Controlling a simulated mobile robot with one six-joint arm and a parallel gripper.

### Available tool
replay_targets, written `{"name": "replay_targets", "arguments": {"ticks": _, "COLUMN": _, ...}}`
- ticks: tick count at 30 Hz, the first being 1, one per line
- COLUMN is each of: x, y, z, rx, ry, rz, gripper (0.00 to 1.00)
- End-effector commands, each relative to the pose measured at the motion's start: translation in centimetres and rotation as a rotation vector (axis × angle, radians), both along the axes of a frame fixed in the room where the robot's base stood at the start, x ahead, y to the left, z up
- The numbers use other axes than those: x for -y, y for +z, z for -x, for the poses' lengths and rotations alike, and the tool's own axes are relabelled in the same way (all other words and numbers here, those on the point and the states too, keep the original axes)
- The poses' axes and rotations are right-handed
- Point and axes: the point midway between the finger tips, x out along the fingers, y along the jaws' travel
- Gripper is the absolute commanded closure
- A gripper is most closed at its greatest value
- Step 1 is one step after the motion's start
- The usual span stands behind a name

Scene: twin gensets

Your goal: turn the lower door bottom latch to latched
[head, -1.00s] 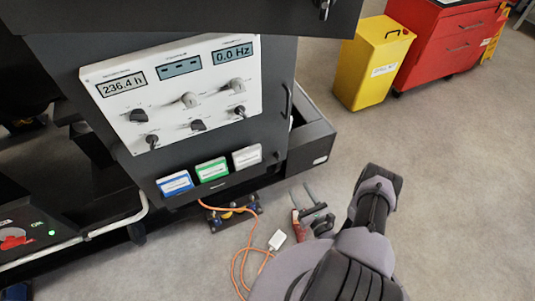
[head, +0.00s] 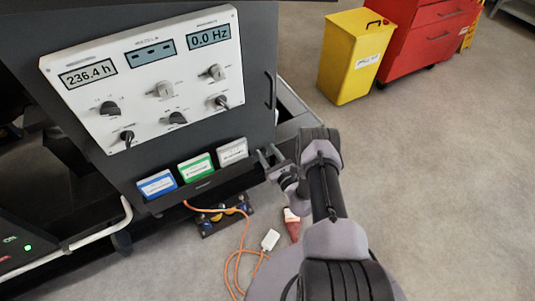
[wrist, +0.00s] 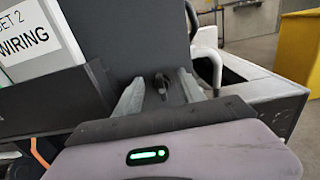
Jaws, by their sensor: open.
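The lower door (head: 255,120) is the dark panel that carries the white instrument plate; it looks closed. Its bottom latch is a small dark knob (wrist: 162,84) near the door's lower right corner. In the wrist view it sits between my two fingers, with a gap visible on both sides. My gripper (head: 268,154) is open and points at this corner from the right. In the head view the fingers hide the latch. I cannot tell its exact turn angle or how far the fingertips are from the door face.
Blue, green and white label boxes (head: 196,167) line the door's bottom edge. An orange cable (head: 243,245) lies on the floor. A yellow bin (head: 350,65) and red cabinet (head: 425,45) stand behind; floor to the right is clear.

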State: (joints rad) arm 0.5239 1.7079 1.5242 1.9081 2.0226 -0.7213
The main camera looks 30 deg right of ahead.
Motion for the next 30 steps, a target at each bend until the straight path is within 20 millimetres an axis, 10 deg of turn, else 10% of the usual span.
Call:
{"name": "replay_targets", "arguments": {"ticks": 8, "x": 0.00, "y": -0.03, "z": 0.05, "rx": 0.000, "ry": 0.000, "rz": 0.000, "gripper": 1.00}}
{"name": "replay_targets", "arguments": {"ticks": 30, "x": 0.39, "y": -0.42, "z": 0.04, "rx": -0.012, "ry": 0.000, "rz": -0.331, "gripper": 1.00}}
